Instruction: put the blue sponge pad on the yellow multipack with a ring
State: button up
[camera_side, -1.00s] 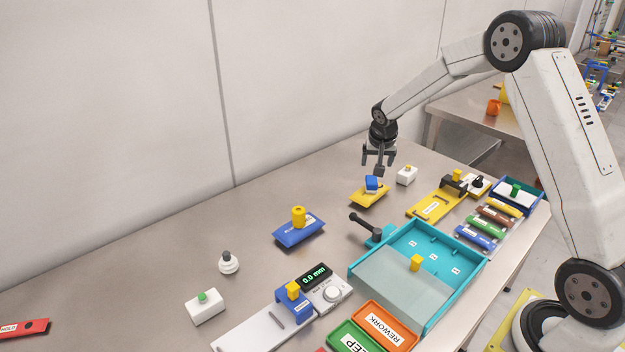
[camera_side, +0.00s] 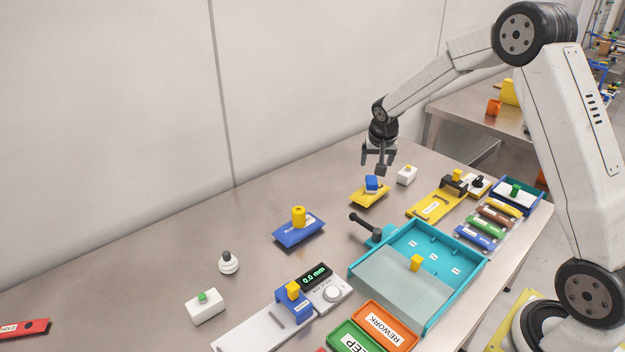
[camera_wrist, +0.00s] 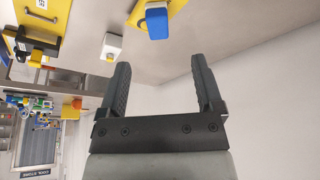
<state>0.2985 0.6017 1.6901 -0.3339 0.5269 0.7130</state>
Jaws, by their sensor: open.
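The blue sponge pad (camera_side: 372,183) with a pale lower edge rests on the yellow multipack (camera_side: 361,198), toward the back of the table. In the wrist view the blue pad (camera_wrist: 158,24) lies on the yellow surface (camera_wrist: 176,7) at the top of the picture.
A white block with a yellow knob (camera_side: 406,176) stands just right of the multipack. A teal tray (camera_side: 478,262) with a black-handled clamp (camera_side: 366,226) is in front. A blue pack with a yellow knob (camera_side: 298,234) lies left. The table behind is clear.

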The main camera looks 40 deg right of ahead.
jog(key=s+a+n+y, duration=0.3)
jog(key=s+a+n, duration=0.5)
jog(key=s+a, duration=1)
jog(key=s, duration=0.4)
jog(key=shift+s+a+f+n+g, duration=0.15)
jog(key=shift+s+a+n+g, duration=0.15)
